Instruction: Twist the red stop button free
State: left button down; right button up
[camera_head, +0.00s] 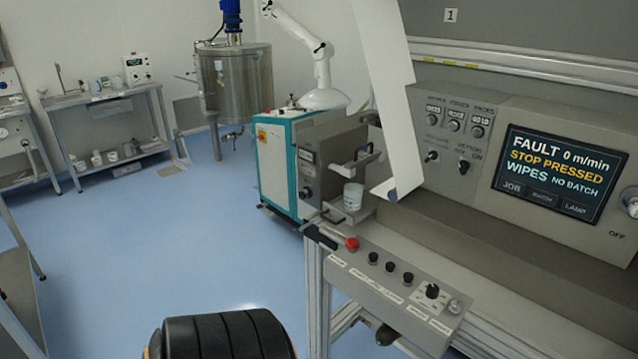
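The red stop button (352,244) is a small red mushroom head near the left end of a sloping grey control panel (385,290). Nothing covers it or touches it. The dark display (549,174) above right reads FAULT, 0 m/min, STOP PRESSED, WIPES NO BATCH. Neither of my grippers can be made out in the head view.
Several black buttons (390,267) and a black rotary knob (432,291) sit right of the red button. A black handle (320,237) lies at its left. A clear cup (353,196) stands behind. Blue floor (150,250) is open to the left.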

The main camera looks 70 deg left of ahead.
aim_at(352, 243)
jog(key=u, duration=1.85)
